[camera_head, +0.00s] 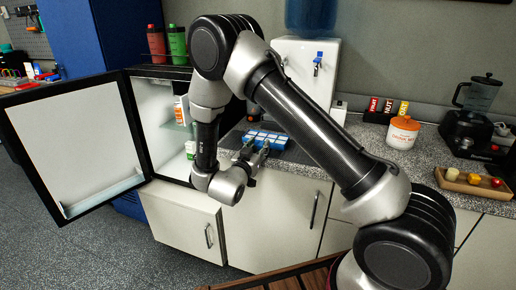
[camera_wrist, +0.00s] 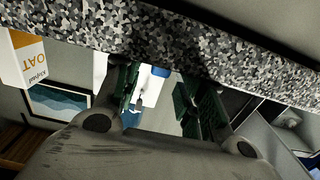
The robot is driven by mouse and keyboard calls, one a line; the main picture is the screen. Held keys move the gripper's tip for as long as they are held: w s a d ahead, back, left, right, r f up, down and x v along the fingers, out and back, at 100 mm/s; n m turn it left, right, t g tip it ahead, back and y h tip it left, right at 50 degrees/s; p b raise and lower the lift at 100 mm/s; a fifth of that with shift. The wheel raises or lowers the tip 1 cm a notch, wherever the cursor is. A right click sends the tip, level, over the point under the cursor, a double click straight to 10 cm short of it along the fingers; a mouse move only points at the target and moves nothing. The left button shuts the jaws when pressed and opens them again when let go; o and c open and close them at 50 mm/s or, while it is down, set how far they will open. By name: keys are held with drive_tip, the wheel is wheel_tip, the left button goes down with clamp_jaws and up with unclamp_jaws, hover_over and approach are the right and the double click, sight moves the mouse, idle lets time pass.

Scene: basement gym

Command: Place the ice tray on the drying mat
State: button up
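The ice tray (camera_head: 268,137), blue with pale cells, is on the speckled counter below the water dispenser in the head view. A dark flat patch, which looks like the drying mat (camera_head: 293,151), shows beside it, partly hidden by my arm. I cannot tell whether the tray overlaps it. My gripper (camera_head: 252,153) is at the counter's front edge, just in front of the tray. In the wrist view my gripper's fingers (camera_wrist: 166,105) stand apart with nothing seen between them. The tray is not clearly visible there.
An open fridge (camera_head: 165,120) stands at the left, its door (camera_head: 75,140) swung wide. A white water dispenser (camera_head: 303,70) is behind the tray. A canister (camera_head: 403,132), a blender (camera_head: 475,115) and a wooden tray (camera_head: 460,184) stand at the right. An oat carton (camera_wrist: 22,60) shows in the wrist view.

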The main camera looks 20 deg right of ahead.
drive_tip(key=shift+r, duration=0.1)
drive_tip(key=shift+s+a, duration=0.2)
drive_tip(key=shift+s, duration=0.05)
drive_tip(key=v, duration=1.1)
drive_tip(key=w+r+g+y, duration=0.1)
drive_tip(key=w+r+y, duration=0.5)
drive_tip(key=w+y, duration=0.15)
wheel_tip(320, 180, up, 10)
drive_tip(key=s+d+n+g+y, duration=0.2)
drive_tip(key=d+n+y, duration=0.1)
drive_tip(key=y, duration=0.2)
drive_tip(key=s+d+r+n+g, duration=0.1)
drive_tip(key=s+d+g, duration=0.1)
drive_tip(key=s+d, duration=0.4)
drive_tip(key=s+d+r+n+g+h, duration=0.1)
drive_tip(key=s+d, duration=0.5)
drive_tip(key=s, duration=0.8)
drive_tip(key=s+d+r+n+g+h, duration=0.1)
drive_tip(key=s+d+r+n+g, duration=0.1)
drive_tip(key=s+d, duration=0.4)
drive_tip(key=s+r+g, duration=0.1)
drive_tip(key=s+g, duration=0.1)
drive_tip(key=s, duration=0.2)
drive_tip(key=shift+d+r, duration=0.15)
drive_tip(key=shift+d, duration=0.25)
drive_tip(key=shift+s, duration=0.1)
